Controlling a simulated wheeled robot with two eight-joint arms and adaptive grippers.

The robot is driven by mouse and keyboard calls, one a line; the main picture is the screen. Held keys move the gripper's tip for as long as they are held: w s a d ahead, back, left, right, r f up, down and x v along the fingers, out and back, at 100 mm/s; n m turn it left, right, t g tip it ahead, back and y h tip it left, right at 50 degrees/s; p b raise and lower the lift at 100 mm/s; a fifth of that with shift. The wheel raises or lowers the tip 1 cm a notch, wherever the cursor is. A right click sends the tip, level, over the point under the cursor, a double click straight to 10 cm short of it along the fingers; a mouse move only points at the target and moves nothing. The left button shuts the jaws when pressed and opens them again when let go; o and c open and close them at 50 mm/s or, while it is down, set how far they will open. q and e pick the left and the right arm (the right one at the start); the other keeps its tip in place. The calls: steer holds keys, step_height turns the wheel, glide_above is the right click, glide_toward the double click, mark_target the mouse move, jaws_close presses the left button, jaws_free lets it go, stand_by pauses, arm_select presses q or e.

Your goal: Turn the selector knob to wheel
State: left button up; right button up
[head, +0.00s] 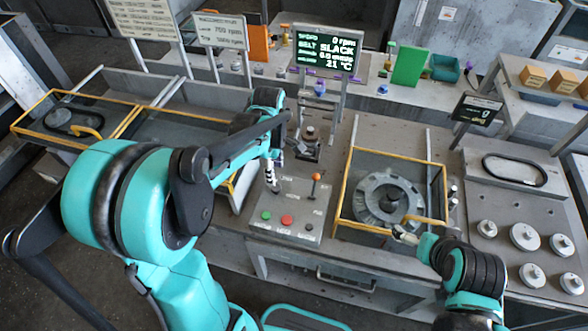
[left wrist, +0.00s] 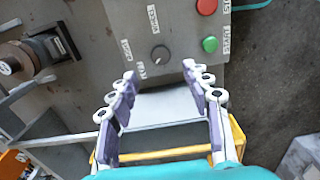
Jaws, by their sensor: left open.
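The selector knob (left wrist: 160,53) is a small round dark dial on the grey control panel (left wrist: 178,25). Small printed labels surround it; its pointer direction is too small to tell. In the left wrist view my left gripper (left wrist: 160,71) is open and empty, its fingertips either side of the knob's line and apart from it. In the head view my left gripper (head: 272,180) hangs over the left part of the control panel (head: 303,222), and the arm hides the knob. My right gripper (head: 404,236) is by the yellow handle of a guard frame; its jaws are unclear.
The panel carries a green button (head: 266,216), a red button (head: 287,220) and an upright orange-tipped lever (head: 316,178). A yellow-framed cover (head: 343,190) over a round housing stands right of it. A screen (head: 326,52) reads "BELT SLACK".

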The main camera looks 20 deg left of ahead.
mark_target(276, 187)
arm_select(q)
step_height(276, 187, down, 8)
steer(key=shift+r+b, duration=0.2)
steer(key=shift+b, duration=0.85)
jaws_close()
